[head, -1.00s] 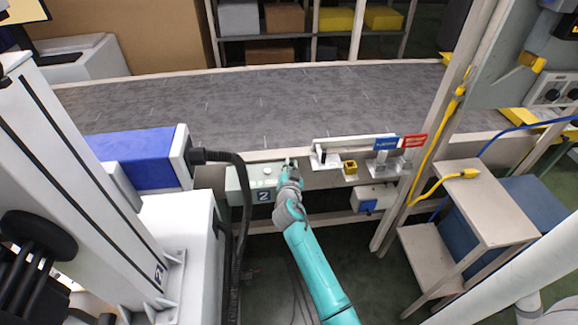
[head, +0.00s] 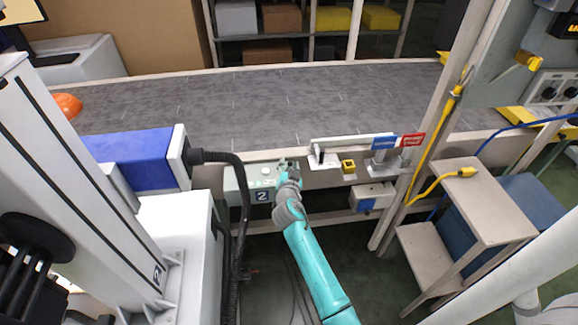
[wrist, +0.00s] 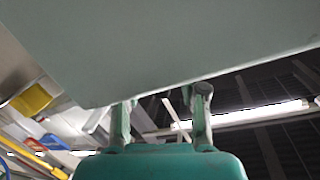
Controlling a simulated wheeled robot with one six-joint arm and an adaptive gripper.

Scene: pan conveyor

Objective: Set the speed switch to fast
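A pale green control box (head: 238,183) with a "2" label is mounted at the near edge of the conveyor. A pale round button (head: 265,170) shows on its top. My gripper (head: 287,164) is at the right end of this box. In the wrist view my gripper (wrist: 162,112) has its two fingers apart, with no object clearly held between them. A large pale green surface fills the top of that view and overlaps the fingertips. I cannot make out the speed switch or its setting; my gripper covers part of the box.
The grey conveyor belt (head: 300,100) runs across behind the box. An orange rounded thing (head: 68,105) is on its left end. Right of my gripper stand a small yellow block (head: 348,166), a blue sign (head: 384,143) and a red sign (head: 413,140). A post (head: 440,125) stands farther right.

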